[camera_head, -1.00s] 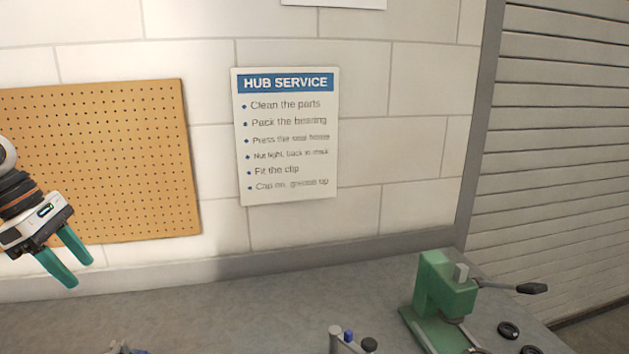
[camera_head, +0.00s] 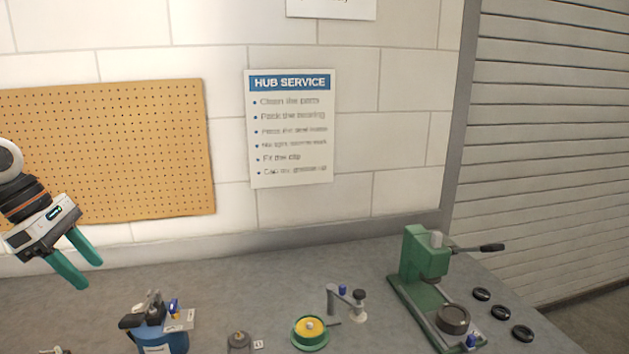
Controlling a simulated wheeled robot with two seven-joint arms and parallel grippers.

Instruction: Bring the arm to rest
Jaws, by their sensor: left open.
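My left gripper (camera_head: 84,262) is at the left edge of the head view, raised in front of the wall and pegboard. Its two green fingers are spread apart with nothing between them. They point down and to the right, above the workbench and apart from everything on it. My right gripper is not in view.
The grey bench (camera_head: 255,285) holds a blue device (camera_head: 160,335), a small brown canister (camera_head: 239,342), a green dish with yellow inside (camera_head: 311,330), a grey stand (camera_head: 345,300), a green press (camera_head: 418,262) and black rings (camera_head: 499,313). A pegboard (camera_head: 110,150) and poster (camera_head: 290,130) hang behind.

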